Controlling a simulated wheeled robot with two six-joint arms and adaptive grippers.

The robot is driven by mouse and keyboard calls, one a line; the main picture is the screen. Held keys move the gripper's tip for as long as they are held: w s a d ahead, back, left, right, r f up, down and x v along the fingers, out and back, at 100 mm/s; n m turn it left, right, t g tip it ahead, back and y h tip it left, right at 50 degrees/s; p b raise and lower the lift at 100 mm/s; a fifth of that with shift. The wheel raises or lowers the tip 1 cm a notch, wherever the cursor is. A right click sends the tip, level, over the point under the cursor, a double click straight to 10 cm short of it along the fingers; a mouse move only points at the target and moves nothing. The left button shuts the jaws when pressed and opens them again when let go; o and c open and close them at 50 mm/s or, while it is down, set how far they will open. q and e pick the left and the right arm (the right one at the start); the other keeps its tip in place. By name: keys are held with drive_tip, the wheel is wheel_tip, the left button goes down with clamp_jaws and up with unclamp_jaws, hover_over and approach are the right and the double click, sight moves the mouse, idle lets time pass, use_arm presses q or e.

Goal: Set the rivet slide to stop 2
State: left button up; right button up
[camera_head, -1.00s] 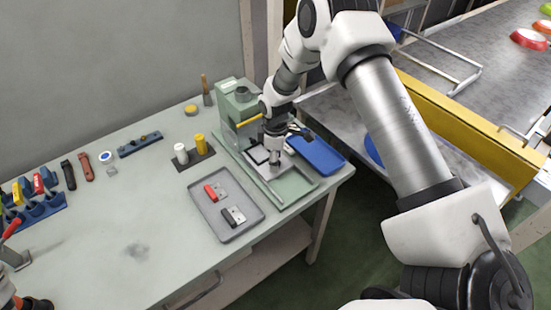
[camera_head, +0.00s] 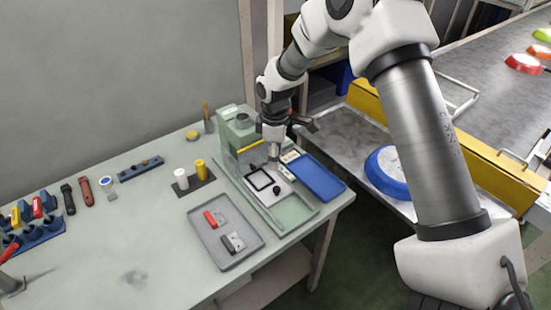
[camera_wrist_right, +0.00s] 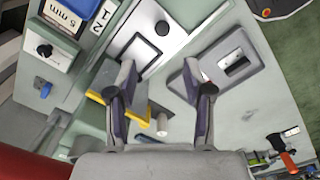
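The rivet slide (camera_head: 262,181) appears to be the pale plate with a black square frame and dark knob (camera_head: 277,190), lying in the green bed of the press (camera_head: 239,127). In the right wrist view the slide (camera_wrist_right: 178,42) carries a round black knob (camera_wrist_right: 162,28); a white strip marked 1 and 2 (camera_wrist_right: 99,24) runs beside it. I cannot tell which stop it is at. My right gripper (camera_head: 274,163) hangs above the far end of the bed. In the wrist view it (camera_wrist_right: 158,78) is open, with nothing between its fingers. My left gripper is not in view.
A blue tray (camera_head: 322,180) lies right of the bed. A grey tray (camera_head: 225,255) with red and black parts lies in front. A white and a yellow cylinder stand left of the press. A blue pan (camera_head: 385,172) lies by the conveyor.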

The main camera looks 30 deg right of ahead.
sight(277, 188)
drive_tip(key=f+m+t+b, duration=0.1)
drive_tip(key=f+b, duration=0.1)
drive_tip(key=f, duration=0.2)
drive_tip(key=s+f+m+t+y+b, duration=0.1)
drive_tip(key=f+m+b, duration=0.1)
drive_tip(key=f, duration=0.1)
drive_tip(key=f+m+t+y+b, duration=0.1)
drive_tip(key=f+t+b, duration=0.1)
drive_tip(key=f, duration=0.2)
drive_tip(key=shift+s+d+f+m, duration=0.25)
drive_tip(key=shift+d+f+m, duration=0.05)
drive_tip(key=shift+w+a+f, duration=0.1)
drive_tip(key=shift+w+f, duration=0.05)
drive_tip(key=shift+a, duration=0.1)
drive_tip(key=shift+c, duration=0.4)
